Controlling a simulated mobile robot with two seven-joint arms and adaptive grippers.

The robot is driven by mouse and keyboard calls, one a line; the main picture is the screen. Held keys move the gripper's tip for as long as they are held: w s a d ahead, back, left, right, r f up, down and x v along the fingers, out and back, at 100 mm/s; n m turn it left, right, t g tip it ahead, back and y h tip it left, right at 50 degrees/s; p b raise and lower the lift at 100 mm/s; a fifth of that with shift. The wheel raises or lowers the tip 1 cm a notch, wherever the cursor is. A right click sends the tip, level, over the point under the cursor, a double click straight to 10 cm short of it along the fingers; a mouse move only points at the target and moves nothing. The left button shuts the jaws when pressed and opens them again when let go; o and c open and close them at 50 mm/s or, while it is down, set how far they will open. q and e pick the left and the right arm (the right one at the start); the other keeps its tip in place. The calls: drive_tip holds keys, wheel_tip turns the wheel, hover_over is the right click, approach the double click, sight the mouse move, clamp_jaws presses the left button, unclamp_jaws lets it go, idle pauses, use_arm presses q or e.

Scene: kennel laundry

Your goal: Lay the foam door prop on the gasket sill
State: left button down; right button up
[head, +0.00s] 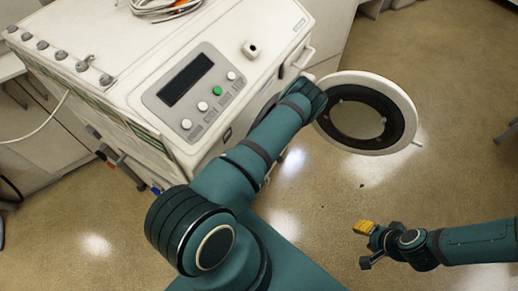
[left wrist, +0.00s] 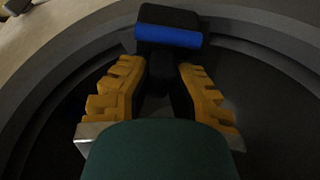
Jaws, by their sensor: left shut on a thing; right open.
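The foam door prop (left wrist: 168,38) shows in the left wrist view as a dark block with a blue band. My left gripper (left wrist: 162,72), with yellow ridged fingers, is shut on it; the prop sits at the fingertips. Behind it are the dark curved surfaces of the machine's opening, the gasket sill (left wrist: 262,58) among them. I cannot tell whether the prop touches the sill. In the head view my left arm reaches to the machine's front and hides the left gripper and prop. My right gripper (head: 368,246) is open and empty over the floor at lower right.
The white washing machine (head: 150,75) has a control panel (head: 188,92) on top. Its round door (head: 398,92) stands open to the right of my left arm. Cables (head: 165,8) lie on the machine's top. The floor (head: 455,130) at right is clear.

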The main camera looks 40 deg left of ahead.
use_arm(q)
drive_tip(key=shift+f, duration=0.15)
idle(0.8)
drive_tip(key=shift+c, duration=1.4)
unclamp_jaws()
drive_tip(key=shift+p+v, duration=2.15)
drive_tip(key=shift+v, duration=1.4)
drive_tip(key=shift+f, duration=0.1)
